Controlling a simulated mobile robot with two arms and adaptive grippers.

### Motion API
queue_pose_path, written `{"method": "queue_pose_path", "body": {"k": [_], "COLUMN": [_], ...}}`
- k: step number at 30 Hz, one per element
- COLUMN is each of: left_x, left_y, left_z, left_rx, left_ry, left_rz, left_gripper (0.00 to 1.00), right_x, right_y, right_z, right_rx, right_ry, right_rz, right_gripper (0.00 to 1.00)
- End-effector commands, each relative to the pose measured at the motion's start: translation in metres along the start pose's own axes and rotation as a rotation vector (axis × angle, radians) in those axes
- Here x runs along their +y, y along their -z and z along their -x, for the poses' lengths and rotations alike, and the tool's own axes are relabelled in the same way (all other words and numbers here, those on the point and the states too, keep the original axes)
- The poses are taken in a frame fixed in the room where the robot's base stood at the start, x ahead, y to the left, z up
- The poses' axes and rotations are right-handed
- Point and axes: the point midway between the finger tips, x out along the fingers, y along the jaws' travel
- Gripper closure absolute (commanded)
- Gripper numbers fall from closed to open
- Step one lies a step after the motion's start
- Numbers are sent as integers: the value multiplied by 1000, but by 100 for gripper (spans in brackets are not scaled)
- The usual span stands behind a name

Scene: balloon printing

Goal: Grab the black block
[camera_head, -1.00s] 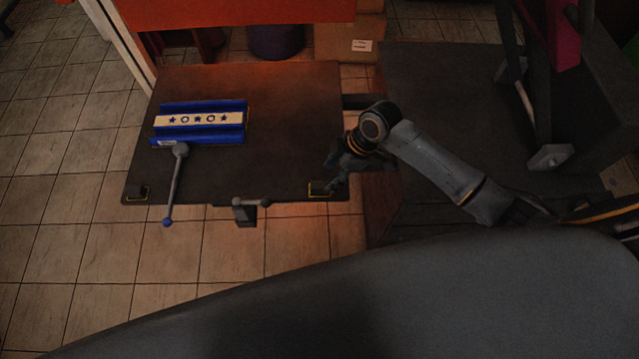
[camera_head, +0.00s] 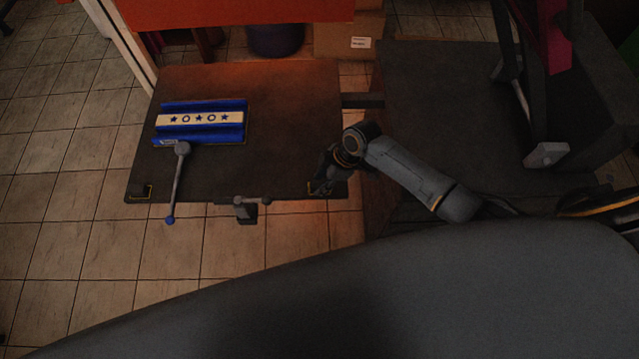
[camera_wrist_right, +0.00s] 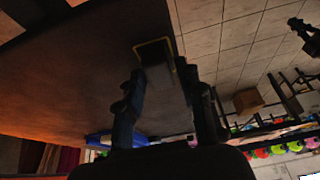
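A black block (camera_wrist_right: 160,68) with a yellow outline around its spot shows in the right wrist view at the table edge, between and just beyond my right fingertips. My right gripper (camera_head: 322,184) is over the table's front right corner in the head view, where it mostly hides this block. In the wrist view its two fingers (camera_wrist_right: 164,80) are spread, one on each side of the block. I cannot tell whether they touch it. A second black block (camera_head: 139,191) sits in a yellow outline at the front left corner. My left gripper is not in view.
The dark table (camera_head: 285,120) carries a blue and white tray-like piece with stars (camera_head: 200,119) at its left. A lever with a blue knob (camera_head: 176,185) and a clamp-like grey part (camera_head: 246,209) stand at the front edge. The table's middle is clear.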

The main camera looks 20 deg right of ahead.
Motion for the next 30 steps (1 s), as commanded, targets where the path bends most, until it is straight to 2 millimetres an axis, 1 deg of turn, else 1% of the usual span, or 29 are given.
{"method": "queue_pose_path", "body": {"k": [1,4,14,19,23,26,30], "left_x": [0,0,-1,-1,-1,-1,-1], "left_y": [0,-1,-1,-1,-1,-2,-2], "left_z": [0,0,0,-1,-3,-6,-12], "left_rx": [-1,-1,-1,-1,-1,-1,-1], "left_ry": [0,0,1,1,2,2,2], "left_rz": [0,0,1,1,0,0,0], "left_gripper": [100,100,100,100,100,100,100], "right_x": [0,0,0,1,1,-10,-32], "right_y": [0,0,0,4,11,14,19], "right_z": [0,0,1,10,26,40,66], "right_rx": [0,0,0,0,2,1,1], "right_ry": [0,0,-1,-2,-4,-2,-3], "right_rz": [0,0,0,0,3,5,6], "right_gripper": [80,100,100,100,100,100,100]}}
